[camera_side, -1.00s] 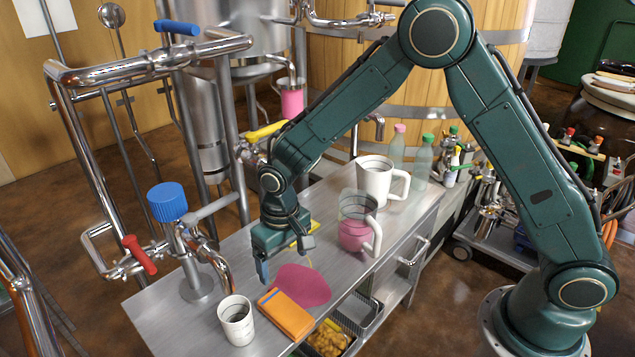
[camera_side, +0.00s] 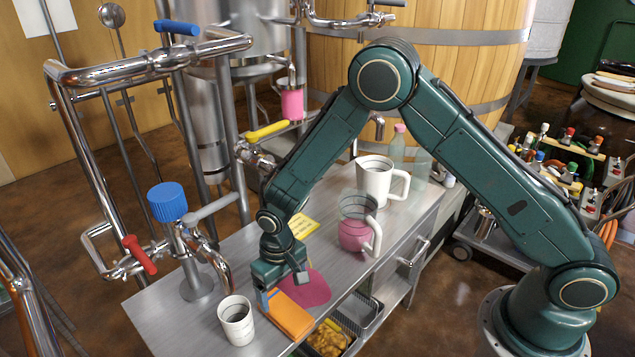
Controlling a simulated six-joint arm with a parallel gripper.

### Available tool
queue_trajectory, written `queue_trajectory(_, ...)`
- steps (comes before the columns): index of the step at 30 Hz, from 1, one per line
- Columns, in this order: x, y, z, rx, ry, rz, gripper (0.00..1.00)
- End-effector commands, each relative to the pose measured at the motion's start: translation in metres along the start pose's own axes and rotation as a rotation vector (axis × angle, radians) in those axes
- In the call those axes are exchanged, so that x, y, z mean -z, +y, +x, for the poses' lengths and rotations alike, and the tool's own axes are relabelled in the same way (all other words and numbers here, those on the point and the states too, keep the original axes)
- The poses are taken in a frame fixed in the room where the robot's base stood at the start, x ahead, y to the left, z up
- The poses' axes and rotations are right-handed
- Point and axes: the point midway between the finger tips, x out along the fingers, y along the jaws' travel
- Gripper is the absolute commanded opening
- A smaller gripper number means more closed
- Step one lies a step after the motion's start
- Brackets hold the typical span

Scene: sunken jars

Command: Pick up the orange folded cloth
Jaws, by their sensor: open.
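My gripper (camera_side: 283,290) is open and points down at the cloth's far end. One finger with a blue tip is at the cloth's upper left corner, and the other finger is to the right, over the pink patch. Whether the fingers touch the cloth or the table cannot be told. The gripper hides part of the cloth's far end.
A pink flat patch (camera_side: 312,290) lies beside the cloth. A white cup (camera_side: 237,325) stands close to its left. A pink-filled pitcher (camera_side: 354,235), a white mug (camera_side: 374,180) and a yellow card (camera_side: 303,225) are farther back. Taps and pipes (camera_side: 182,245) rise at left.

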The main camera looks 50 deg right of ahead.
Motion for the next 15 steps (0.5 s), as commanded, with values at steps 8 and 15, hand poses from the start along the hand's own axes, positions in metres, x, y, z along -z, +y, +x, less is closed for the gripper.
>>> queue_trajectory(8, 0.0, 0.0, 0.027, -0.001, -0.002, 0.0, 0.85)
queue_trajectory(15, 0.0, 0.0, 0.029, 0.0, 0.0, 0.0, 0.85)
